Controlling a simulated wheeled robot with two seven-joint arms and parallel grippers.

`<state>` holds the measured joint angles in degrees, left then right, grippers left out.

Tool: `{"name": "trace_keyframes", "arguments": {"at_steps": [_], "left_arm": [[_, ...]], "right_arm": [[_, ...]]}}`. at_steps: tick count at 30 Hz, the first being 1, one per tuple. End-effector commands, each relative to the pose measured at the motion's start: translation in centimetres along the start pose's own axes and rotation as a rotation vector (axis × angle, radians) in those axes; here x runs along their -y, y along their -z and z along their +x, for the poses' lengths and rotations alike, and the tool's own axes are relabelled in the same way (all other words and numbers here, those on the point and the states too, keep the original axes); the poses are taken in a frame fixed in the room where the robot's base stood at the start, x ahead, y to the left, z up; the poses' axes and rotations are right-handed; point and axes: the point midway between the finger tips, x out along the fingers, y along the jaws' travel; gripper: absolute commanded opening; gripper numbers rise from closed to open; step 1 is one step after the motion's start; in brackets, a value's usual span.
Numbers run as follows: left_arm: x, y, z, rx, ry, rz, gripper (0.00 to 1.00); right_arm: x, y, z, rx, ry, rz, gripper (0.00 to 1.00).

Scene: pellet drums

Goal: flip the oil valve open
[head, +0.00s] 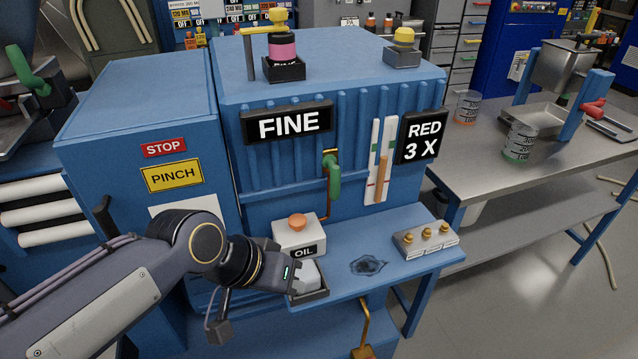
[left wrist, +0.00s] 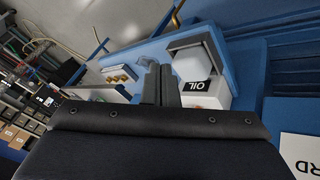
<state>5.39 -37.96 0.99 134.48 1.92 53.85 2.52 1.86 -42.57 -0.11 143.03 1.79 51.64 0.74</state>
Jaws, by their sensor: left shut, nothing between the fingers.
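A green lever handle (head: 333,178) hangs on a brass fitting on the front of the blue machine; a thin copper-coloured pipe runs down beside it. A white box with an orange button (head: 297,222) and an OIL sign (head: 304,251) stands on the ledge below; the sign also shows in the left wrist view (left wrist: 199,86). My left gripper (head: 291,272) is by the front of this box, below the green lever and apart from it. Its fingers (left wrist: 158,82) are shut and empty in the left wrist view. Their tips are hard to make out in the head view. My right gripper is out of view.
A pale block sits in a small dark tray (head: 313,296) close to my left gripper. The ledge (head: 345,285) has a dark stain and, at right, a panel with brass knobs (head: 425,240). A gauge with an orange pointer (head: 382,178) is right of the lever.

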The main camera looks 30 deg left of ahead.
Motion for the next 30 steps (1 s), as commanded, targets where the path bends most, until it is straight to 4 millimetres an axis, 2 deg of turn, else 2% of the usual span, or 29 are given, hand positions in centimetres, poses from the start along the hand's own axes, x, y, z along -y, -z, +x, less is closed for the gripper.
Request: {"name": "trace_keyframes", "arguments": {"at_steps": [1, 6, 9, 12, 15, 24, 30], "left_arm": [[0.6, 2.7, -0.8, -0.02, 0.018, -0.038, 0.0], [2.5, 11.6, -4.1, -0.085, 0.065, -0.169, 0.0], [3.6, 15.3, -5.5, -0.116, 0.08, -0.228, 0.0], [4.4, 17.4, -6.4, -0.136, 0.088, -0.263, 0.0], [4.7, 18.3, -6.8, -0.143, 0.09, -0.276, 0.0], [4.6, 18.3, -6.9, -0.145, 0.09, -0.276, 0.0], [4.8, 18.5, -5.3, -0.142, 0.091, -0.276, 0.0]], "right_arm": [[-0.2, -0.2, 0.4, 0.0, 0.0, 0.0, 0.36], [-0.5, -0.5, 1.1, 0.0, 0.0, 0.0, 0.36], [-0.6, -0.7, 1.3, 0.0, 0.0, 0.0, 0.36], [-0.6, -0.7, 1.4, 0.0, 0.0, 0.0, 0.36], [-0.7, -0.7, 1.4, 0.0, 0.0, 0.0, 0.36], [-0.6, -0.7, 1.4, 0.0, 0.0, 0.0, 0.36], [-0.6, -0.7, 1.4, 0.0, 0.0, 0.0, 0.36]]}}
